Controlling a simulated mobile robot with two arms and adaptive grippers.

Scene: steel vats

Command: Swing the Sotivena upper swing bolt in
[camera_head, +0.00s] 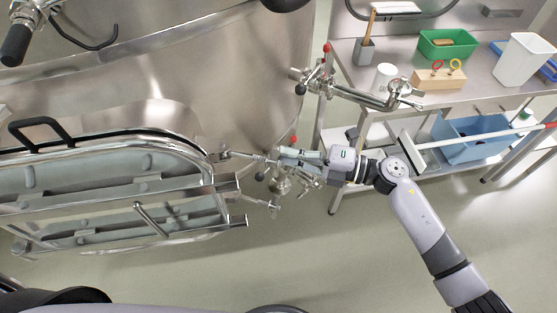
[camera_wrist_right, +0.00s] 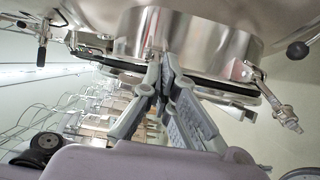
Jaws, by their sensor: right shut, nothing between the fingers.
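A steel vat (camera_head: 240,70) has an oval door (camera_head: 110,205) at the left of the head view. Two swing bolts stick out to the right at the door's right end: the farther one (camera_head: 243,156), apparently the upper, and a nearer one (camera_head: 262,204). My right gripper (camera_head: 278,157) is shut and empty, with its fingertips close to the farther bolt's outer end; I cannot tell whether they touch. In the right wrist view the grey fingers (camera_wrist_right: 165,72) point at the vat's rim. One swing bolt (camera_wrist_right: 272,97) shows there to their right; I cannot tell which.
A steel pipe with valves (camera_head: 345,92) juts from the vat beyond my right arm. A steel table (camera_head: 345,65) at the back right carries a green bin (camera_head: 447,43), a wooden block (camera_head: 438,79) and a white container (camera_head: 523,60). A blue crate (camera_head: 470,150) sits below. The front floor is clear.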

